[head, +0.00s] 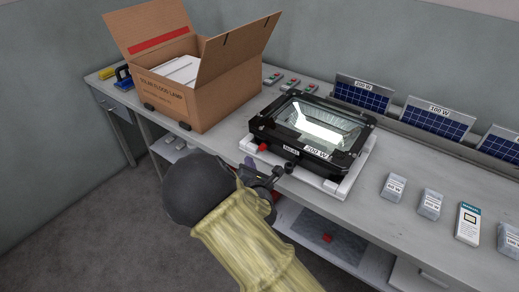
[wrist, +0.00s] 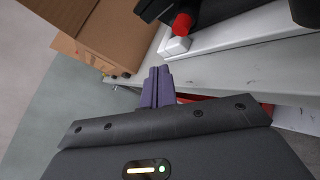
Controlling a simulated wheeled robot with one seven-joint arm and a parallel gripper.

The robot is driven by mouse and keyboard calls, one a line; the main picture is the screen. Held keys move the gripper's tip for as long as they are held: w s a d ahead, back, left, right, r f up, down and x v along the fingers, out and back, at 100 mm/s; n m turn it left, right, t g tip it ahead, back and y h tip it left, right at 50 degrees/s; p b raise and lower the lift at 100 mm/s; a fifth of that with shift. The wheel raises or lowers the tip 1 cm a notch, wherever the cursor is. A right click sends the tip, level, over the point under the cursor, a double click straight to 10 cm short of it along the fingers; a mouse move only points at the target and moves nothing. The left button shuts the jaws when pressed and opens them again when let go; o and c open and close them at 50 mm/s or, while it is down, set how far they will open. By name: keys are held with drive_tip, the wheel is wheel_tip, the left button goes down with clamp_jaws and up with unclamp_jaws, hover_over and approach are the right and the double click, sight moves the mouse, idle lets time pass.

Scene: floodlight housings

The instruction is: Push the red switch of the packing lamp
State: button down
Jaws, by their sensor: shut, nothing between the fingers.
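The black floodlight (head: 345,159), labelled 200 W, lies face up on a white frame on the bench. A red switch (head: 263,147) sticks out at its front left corner. In the wrist view the red switch (wrist: 183,23) is at the top, just above a white corner of the frame (wrist: 178,45). My gripper (head: 248,163) is at the bench's front edge, close to the switch and apart from it. In the wrist view its purple fingers (wrist: 158,73) are together and empty, below and a little left of the switch. The lamp's body is mostly out of the wrist view.
An open cardboard box (head: 165,98) stands left of the lamp. Small solar panels (head: 436,121) stand behind, and several small packets (head: 430,204) lie to the right. Small red-buttoned items (head: 291,84) lie behind the lamp.

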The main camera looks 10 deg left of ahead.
sight(263, 147)
drive_tip(key=s, duration=0.1)
drive_tip(key=s+a, duration=0.1)
drive_tip(key=s, duration=0.1)
drive_tip(key=shift+a, duration=0.1)
drive_tip(key=shift+p, duration=0.35)
idle(1.9)
drive_tip(key=s+m+h+p, duration=0.1)
drive_tip(key=p, duration=0.2)
drive_tip(key=a+t+h+p, duration=0.1)
drive_tip(key=p, duration=0.2)
drive_tip(key=shift+s+a+m+p, duration=0.25)
drive_tip(key=shift+s+m+p, duration=0.05)
drive_tip(key=shift+s+m, duration=0.1)
drive_tip(key=shift+w, duration=0.1)
drive_tip(key=shift+w+d+b, duration=0.15)
drive_tip(key=shift+w+d, duration=0.4)
drive_tip(key=shift+w, duration=0.8)
drive_tip(key=shift+w+d+b, duration=0.2)
drive_tip(key=shift+w+d, duration=0.4)
drive_tip(key=shift+w, duration=0.7)
drive_tip(key=shift+w+d+b, duration=0.15)
drive_tip(key=shift+w+d, duration=0.4)
drive_tip(key=shift+w, duration=0.8)
